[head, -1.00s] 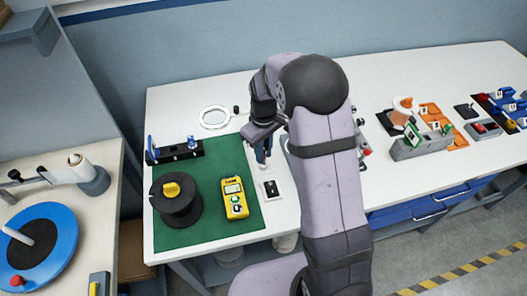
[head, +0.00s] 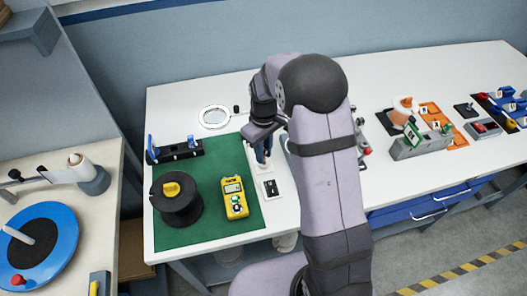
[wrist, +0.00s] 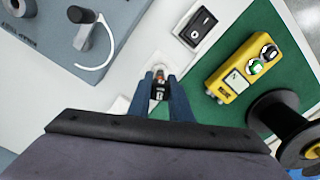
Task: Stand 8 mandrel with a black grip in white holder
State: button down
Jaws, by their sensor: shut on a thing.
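My gripper (wrist: 164,98) has its two blue fingers shut on a small black-gripped mandrel (wrist: 159,86), which shows an orange band and a white label. The label is too small to read surely. In the head view my gripper (head: 263,155) points down just right of the green mat, over a small white piece (head: 264,169) that appears to be the white holder. The mandrel's lower end is hidden, so I cannot tell whether it is inside the holder or above it.
A white plate with a black rocker switch (head: 271,189) lies close by. A yellow meter (head: 235,197) and a black spool (head: 176,200) stand on the green mat (head: 205,235). A black rack (head: 178,152) is at its back edge. A grey machine (wrist: 88,35) stands opposite the mat.

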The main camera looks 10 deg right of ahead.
jog(key=shift+f+b, duration=0.45)
jog(key=shift+f, duration=0.55)
dwell(0.4)
jog(key=c, duration=1.2)
grip_release()
jog(key=shift+r, duration=0.1)
jog(key=shift+r+p, duration=3.25)
jog(key=shift+r, duration=0.7)
